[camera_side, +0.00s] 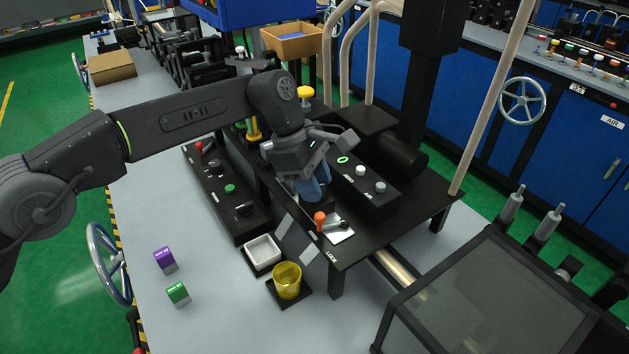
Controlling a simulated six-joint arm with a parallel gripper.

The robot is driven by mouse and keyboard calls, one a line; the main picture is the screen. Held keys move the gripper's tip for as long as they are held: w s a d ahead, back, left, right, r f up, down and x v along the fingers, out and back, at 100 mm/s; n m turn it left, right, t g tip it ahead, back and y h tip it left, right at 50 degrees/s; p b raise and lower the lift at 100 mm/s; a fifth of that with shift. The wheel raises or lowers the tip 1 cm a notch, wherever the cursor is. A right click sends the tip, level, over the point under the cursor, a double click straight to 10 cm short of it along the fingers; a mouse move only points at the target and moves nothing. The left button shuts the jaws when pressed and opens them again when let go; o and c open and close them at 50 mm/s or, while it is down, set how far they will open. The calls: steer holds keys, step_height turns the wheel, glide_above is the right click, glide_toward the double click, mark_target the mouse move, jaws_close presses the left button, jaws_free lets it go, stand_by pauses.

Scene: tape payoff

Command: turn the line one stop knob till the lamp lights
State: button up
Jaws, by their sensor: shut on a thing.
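My gripper (313,188) points down at the left end of a black control box (372,208) on the black platform. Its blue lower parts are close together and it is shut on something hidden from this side. I cannot make out the line one stop knob, and the label is too small to read. On the box, just right of my gripper, a bright green ring (342,160) shows. Two pale round knobs or buttons, one (361,170) nearer the ring and one (380,187) further right, stand on the same box.
A second black panel (215,182) with a red lever, a green button (230,188) and a black knob lies left. An orange-knobbed lever (320,217) stands at the platform's front. A white tray (263,251) and a yellow cup (287,280) stand below.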

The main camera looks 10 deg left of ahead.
steer(key=shift+m, duration=0.5)
steer(key=shift+g, duration=0.3)
steer(key=o, duration=0.9)
steer(key=shift+v, duration=1.45)
steer(key=w+a, duration=0.1)
steer(key=a, duration=0.2)
steer(key=w+a, duration=0.1)
steer(key=a, duration=0.3)
steer(key=w+a, duration=0.2)
steer(key=a, duration=0.2)
steer(key=shift+a, duration=0.2)
